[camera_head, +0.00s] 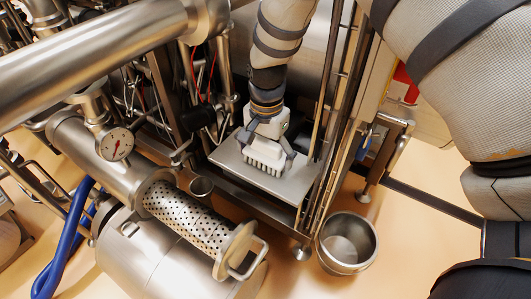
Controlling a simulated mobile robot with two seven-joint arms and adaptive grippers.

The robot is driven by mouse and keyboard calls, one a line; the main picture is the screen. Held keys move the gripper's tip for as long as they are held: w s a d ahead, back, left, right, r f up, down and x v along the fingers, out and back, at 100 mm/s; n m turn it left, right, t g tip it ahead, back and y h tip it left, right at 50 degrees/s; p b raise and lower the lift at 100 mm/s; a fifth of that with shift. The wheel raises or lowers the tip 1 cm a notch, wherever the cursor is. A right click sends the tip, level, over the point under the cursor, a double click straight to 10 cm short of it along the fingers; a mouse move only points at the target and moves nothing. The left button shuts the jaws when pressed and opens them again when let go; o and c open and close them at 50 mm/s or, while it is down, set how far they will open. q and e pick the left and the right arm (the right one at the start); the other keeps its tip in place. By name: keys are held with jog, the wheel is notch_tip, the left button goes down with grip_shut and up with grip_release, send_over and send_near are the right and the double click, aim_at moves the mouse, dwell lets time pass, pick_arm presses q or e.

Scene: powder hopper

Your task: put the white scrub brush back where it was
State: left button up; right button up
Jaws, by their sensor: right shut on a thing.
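The white scrub brush (264,158) is in my right gripper (268,146), which reaches down from the top with a finger on each side of the brush. Its white bristles show at the front, over a flat grey metal plate (294,188). I cannot tell whether the brush touches the plate or hangs just above it. The gripper hides the back of the brush. My left gripper is not in view.
A perforated metal cylinder (190,218) with a handled end sticks out at lower left, near a pressure gauge (116,145). Upright rods stand close right of the plate. An open metal pot (347,243) is on the floor at lower right. Blue hoses (66,240) hang at left.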

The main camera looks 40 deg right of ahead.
aim_at(266, 141)
jog(key=shift+f, duration=0.2)
jog(key=o, duration=1)
notch_tip(266, 141, up, 8)
jog(key=shift+p, duration=0.5)
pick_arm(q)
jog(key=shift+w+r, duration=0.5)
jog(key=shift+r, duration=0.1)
